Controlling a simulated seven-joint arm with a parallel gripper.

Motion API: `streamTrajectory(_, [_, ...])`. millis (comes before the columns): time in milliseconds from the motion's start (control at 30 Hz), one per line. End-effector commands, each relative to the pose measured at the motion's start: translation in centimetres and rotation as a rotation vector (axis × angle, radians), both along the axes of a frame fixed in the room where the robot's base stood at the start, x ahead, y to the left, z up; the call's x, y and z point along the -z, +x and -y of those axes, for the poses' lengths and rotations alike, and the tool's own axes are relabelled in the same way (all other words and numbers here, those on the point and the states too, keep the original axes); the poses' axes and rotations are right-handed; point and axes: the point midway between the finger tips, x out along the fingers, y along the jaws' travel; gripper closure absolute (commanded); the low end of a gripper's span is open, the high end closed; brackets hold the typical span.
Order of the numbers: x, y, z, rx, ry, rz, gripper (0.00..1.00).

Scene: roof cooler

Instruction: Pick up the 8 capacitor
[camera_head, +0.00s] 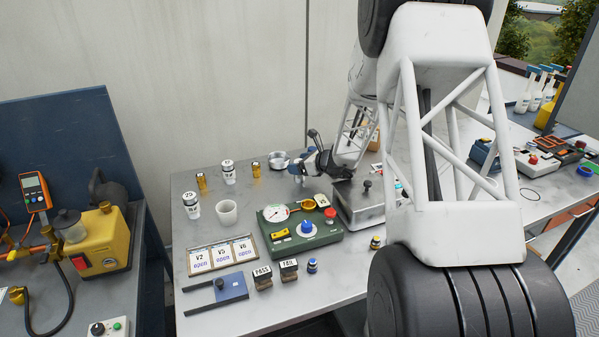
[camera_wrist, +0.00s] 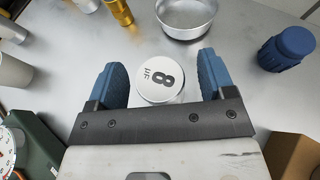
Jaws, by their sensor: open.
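The 8 capacitor (camera_wrist: 160,80) shows in the wrist view as a white round top marked "8 µF". It stands between the two blue fingers of my gripper (camera_wrist: 161,72), which are open with a visible gap on each side of it. In the head view my gripper (camera_head: 308,166) is low over the back of the table, near the metal bowl. The 8 capacitor cannot be made out clearly there, beside the gripper.
A metal bowl (camera_wrist: 187,14) lies just beyond the capacitor, with a brass piece (camera_wrist: 120,12) and a blue lidded container (camera_wrist: 287,48) to its sides. Other white capacitors (camera_head: 191,205), a white cup (camera_head: 227,212) and a green tester (camera_head: 300,238) stand left and front.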

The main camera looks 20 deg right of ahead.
Motion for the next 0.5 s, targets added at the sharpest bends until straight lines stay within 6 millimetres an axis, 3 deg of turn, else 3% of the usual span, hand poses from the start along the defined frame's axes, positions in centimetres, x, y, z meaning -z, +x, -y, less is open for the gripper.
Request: streamTrajectory(500, [-0.03, 0.03, -0.01, 0.0, 0.0, 0.0, 0.24])
